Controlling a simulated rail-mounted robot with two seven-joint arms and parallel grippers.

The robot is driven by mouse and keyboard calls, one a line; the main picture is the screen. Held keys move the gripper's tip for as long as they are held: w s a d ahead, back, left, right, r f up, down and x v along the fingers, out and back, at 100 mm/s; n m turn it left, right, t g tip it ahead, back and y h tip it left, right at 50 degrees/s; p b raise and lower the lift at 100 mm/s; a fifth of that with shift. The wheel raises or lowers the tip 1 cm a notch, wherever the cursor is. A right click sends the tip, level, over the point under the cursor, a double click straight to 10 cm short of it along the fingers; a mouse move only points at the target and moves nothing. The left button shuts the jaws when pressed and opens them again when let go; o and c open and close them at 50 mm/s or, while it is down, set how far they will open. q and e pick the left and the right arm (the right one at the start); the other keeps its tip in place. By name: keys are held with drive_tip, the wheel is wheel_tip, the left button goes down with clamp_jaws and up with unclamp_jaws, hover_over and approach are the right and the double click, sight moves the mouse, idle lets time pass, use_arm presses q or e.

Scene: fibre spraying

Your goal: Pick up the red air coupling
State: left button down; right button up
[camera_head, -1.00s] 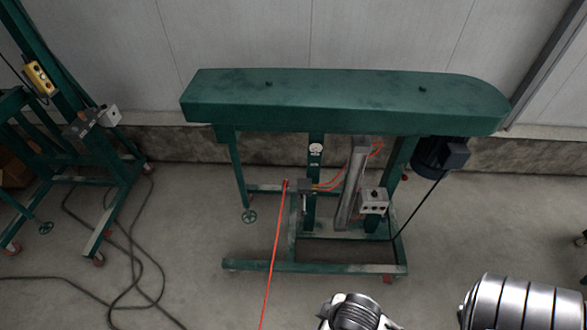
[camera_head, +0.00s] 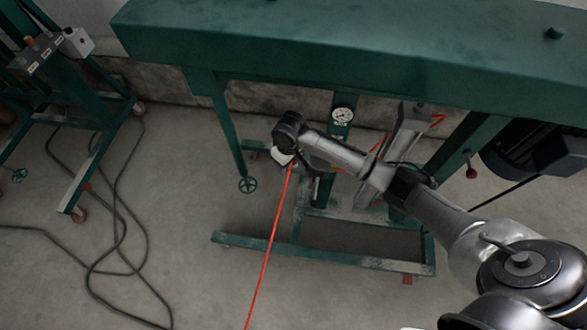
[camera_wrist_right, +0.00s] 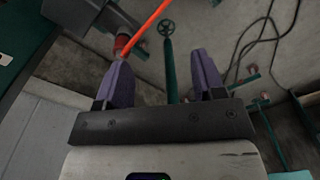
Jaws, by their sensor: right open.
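The red air coupling (camera_wrist_right: 121,43) shows in the right wrist view at the end of the orange-red hose (camera_wrist_right: 150,22), beside a grey block. My right gripper (camera_wrist_right: 163,62) is open, with two purple fingers apart. The coupling lies just beyond the tip of the left-hand finger, not between the fingers. I cannot tell if they touch. In the head view the right arm reaches under the green machine, and its wrist hides the coupling. The hose (camera_head: 268,247) hangs down from there to the floor. My left gripper is not in view.
The green machine's top (camera_head: 330,40) overhangs the arm, with a pressure gauge (camera_head: 342,115) and a grey cylinder (camera_head: 398,155) close by. A base rail (camera_head: 325,255) crosses the floor below. Another green stand (camera_head: 100,150) and dark cables (camera_head: 120,220) are at left.

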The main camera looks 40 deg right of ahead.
drive_tip(key=w+d+m+b, duration=0.2)
drive_tip(key=w+d+b, duration=0.2)
drive_tip(key=w+d, duration=0.25)
drive_tip(key=shift+g, duration=0.3)
drive_tip(key=f, duration=0.2)
drive_tip(key=f+b, duration=0.1)
drive_tip(key=f, duration=0.2)
drive_tip(key=d+f, duration=0.1)
drive_tip(key=f, duration=0.1)
drive_tip(key=shift+s+f+b, duration=0.25)
drive_tip(key=shift+f+b, duration=0.05)
drive_tip(key=shift+b, duration=0.1)
use_arm(q)
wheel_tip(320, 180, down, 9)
drive_tip(key=b, duration=0.1)
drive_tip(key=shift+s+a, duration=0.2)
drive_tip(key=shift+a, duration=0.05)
use_arm(e)
drive_tip(key=shift+a+f, duration=0.2)
drive_tip(key=shift+f, duration=2.6)
drive_tip(key=c, duration=0.8)
drive_tip(key=shift+c, duration=1.1)
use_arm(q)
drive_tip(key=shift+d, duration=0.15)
use_arm(e)
drive_tip(key=shift+r, duration=0.1)
